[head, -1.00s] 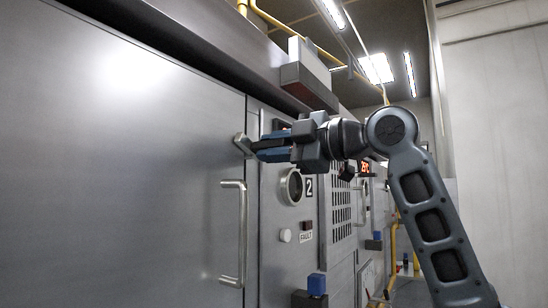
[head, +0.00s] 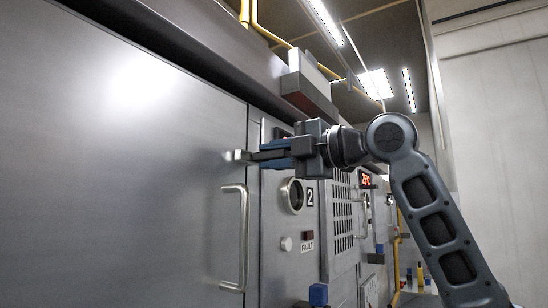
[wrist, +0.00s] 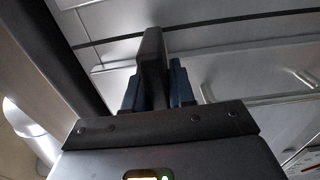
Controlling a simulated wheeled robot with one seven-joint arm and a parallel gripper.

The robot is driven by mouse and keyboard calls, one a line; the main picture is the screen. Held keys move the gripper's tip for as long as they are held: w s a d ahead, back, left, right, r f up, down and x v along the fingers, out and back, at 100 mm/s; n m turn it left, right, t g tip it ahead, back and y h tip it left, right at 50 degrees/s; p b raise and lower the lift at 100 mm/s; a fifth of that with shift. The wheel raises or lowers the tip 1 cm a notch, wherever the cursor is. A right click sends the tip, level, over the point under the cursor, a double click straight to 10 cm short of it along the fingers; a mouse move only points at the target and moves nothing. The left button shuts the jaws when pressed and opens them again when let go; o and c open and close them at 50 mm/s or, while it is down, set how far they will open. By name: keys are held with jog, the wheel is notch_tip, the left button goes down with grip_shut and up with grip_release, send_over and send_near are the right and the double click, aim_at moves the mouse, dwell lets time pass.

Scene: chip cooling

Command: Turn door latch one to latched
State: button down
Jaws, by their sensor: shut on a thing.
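The door latch (head: 238,156) is a small grey metal piece at the right edge of the large grey door (head: 150,190), above the door's long bar handle (head: 235,240). My gripper (head: 262,155), with blue-sided fingers, reaches in from the right and is shut on the latch's lever. The fingers hide most of the lever, and the visible part lies close to level. In the wrist view, a dark upright bar (wrist: 152,65) stands between the blue fingers of my gripper (wrist: 157,80). The seating of the latch is too small to judge.
A blue-topped block (head: 318,294) juts out below. A box (head: 308,90) hangs above my gripper.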

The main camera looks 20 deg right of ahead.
jog(key=shift+f, duration=0.1)
jog(key=c, duration=1)
grip_release()
jog(key=shift+c, duration=0.2)
jog(key=shift+v, duration=3.9)
